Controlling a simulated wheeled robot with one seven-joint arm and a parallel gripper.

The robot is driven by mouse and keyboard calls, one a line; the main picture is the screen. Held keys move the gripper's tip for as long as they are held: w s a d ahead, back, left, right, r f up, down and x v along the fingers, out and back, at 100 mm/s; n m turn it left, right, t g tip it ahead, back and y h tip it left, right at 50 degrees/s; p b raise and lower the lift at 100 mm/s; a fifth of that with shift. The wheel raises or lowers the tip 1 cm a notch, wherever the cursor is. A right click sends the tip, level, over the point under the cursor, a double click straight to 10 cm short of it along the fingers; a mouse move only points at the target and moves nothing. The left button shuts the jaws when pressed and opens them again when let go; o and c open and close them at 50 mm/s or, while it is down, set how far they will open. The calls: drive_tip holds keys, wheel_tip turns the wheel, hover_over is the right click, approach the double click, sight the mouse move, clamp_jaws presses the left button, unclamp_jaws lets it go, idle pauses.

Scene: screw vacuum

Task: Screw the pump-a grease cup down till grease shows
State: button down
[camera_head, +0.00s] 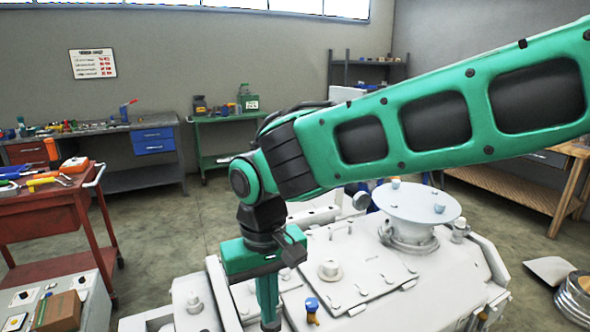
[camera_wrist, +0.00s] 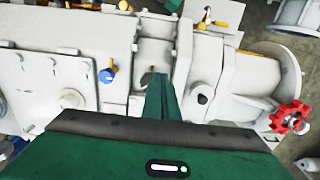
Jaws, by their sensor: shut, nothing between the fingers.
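A small cup with a blue cap and brass-coloured body (camera_head: 312,308) stands on the white machine (camera_head: 372,290). It looks like a grease cup; I see no label tying it to pump-a. In the wrist view a blue cap (camera_wrist: 105,76) shows left of the fingers. My gripper (camera_head: 270,322) points down over the machine, left of the blue-capped cup and apart from it. In the wrist view my gripper (camera_wrist: 153,82) is shut and empty, with its tips near a small dark fitting (camera_wrist: 147,77). No grease can be made out.
A red tool cart (camera_head: 45,225) stands left, and a coil (camera_head: 576,296) lies right.

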sight(281, 323)
drive_tip(key=shift+d, duration=0.1)
drive_tip(key=shift+w+d+r, duration=0.2)
drive_tip(key=shift+w+d, duration=0.1)
drive_tip(key=shift+d, duration=0.25)
drive_tip(key=shift+w+d+r, duration=0.2)
drive_tip(key=shift+w+d, duration=0.1)
drive_tip(key=shift+d, duration=0.2)
wheel_tip(281, 323, down, 7)
drive_tip(key=shift+r, duration=0.1)
drive_tip(key=shift+w+a, duration=0.1)
idle(0.6)
drive_tip(key=shift+a, duration=0.4)
drive_tip(key=shift+s, duration=0.25)
drive_tip(key=shift+s+d, duration=0.2)
drive_tip(key=shift+s, duration=0.1)
drive_tip(key=shift+r, duration=3)
